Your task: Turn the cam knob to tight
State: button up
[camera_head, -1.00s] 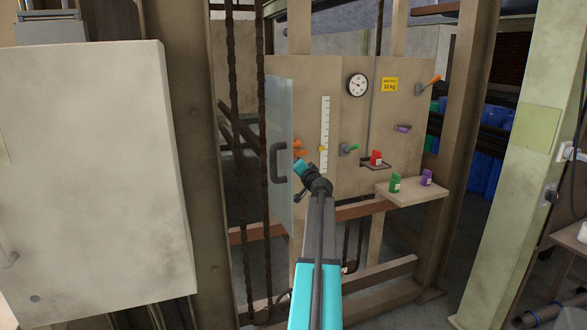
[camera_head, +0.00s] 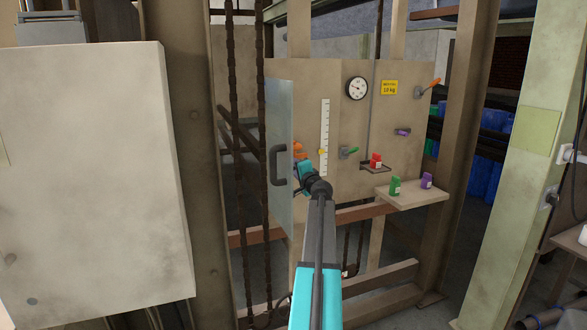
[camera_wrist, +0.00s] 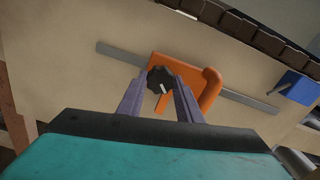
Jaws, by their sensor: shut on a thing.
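The cam knob (camera_wrist: 160,79) is black and ribbed, with a white line on its face, and sits on an orange carriage (camera_wrist: 195,82) in the wrist view. My gripper (camera_wrist: 160,92) has its two grey-purple fingers on either side of the knob, shut on it. The white line points down and slightly left in that view. In the head view the orange carriage (camera_head: 298,147) shows just above my wrist, left of the white scale. My fingertips and the knob are hidden there. I cannot read any tight mark.
The board (camera_head: 340,90) carries a dial gauge (camera_head: 356,88), a yellow weight sign (camera_head: 390,88), and a green lever (camera_head: 349,151). A red weight (camera_head: 376,160) sits on a hanging pan. A shelf (camera_head: 412,196) holds green and purple weights. A clear door with a dark handle (camera_head: 278,165) stands open at left.

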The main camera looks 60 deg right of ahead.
jog(key=shift+w, duration=0.1)
jog(key=o, duration=1)
jog(key=shift+o, duration=0.2)
jog(key=shift+a, duration=0.1)
jog(key=b+v, duration=0.1)
jog(key=v, duration=1.2)
jog(key=shift+s+a+b, duration=0.25)
jog(key=shift+s+b, duration=0.1)
jog(key=shift+b, duration=0.05)
